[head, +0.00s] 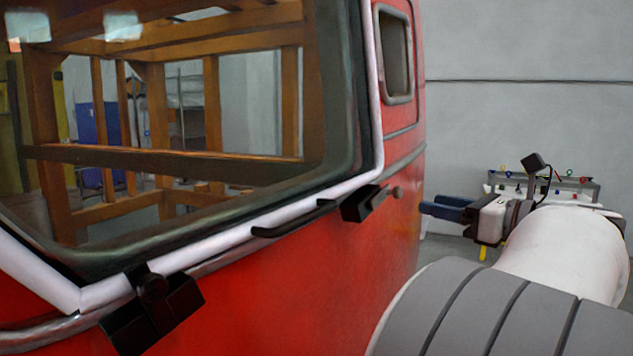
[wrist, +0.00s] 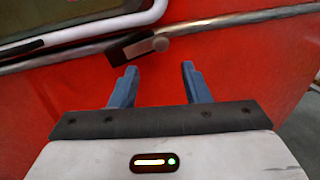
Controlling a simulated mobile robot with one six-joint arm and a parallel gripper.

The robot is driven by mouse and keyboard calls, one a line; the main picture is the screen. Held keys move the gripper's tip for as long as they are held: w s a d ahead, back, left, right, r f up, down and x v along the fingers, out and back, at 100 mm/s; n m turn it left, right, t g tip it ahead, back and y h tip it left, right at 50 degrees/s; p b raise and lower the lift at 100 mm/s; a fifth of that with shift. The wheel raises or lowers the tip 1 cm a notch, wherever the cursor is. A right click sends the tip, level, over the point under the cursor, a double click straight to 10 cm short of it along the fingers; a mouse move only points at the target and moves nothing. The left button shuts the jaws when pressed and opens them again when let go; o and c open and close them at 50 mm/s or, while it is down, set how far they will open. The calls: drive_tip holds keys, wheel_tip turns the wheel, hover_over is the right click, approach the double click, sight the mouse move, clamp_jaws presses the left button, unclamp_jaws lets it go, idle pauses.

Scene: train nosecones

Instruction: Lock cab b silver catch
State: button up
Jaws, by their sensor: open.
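The red cab (head: 340,265) fills the left and middle of the head view, with a large white-framed window. A small grey round knob (head: 397,192), which may be the silver catch, sits on the rail below the window's right corner. It also shows in the wrist view (wrist: 160,44), at the end of a black block (wrist: 128,47). My gripper (head: 427,208) is at the cab's right edge in the head view. In the wrist view its blue fingers (wrist: 159,69) are apart and empty, with the knob ahead of them, apart from both fingertips. I cannot tell whether the catch is locked.
The black block (head: 364,204) and a thin black handle (head: 290,220) lie along the window's lower edge. Another black fitting (head: 152,305) is at the lower left. A rack with coloured items (head: 560,183) stands behind my arm by the grey wall.

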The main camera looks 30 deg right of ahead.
sight(401, 194)
drive_tip(key=x, duration=0.2)
drive_tip(key=p+x, duration=0.1)
drive_tip(key=x, duration=0.2)
drive_tip(key=p+x, duration=0.1)
drive_tip(key=x, duration=0.1)
drive_tip(key=shift+w+r, duration=0.3)
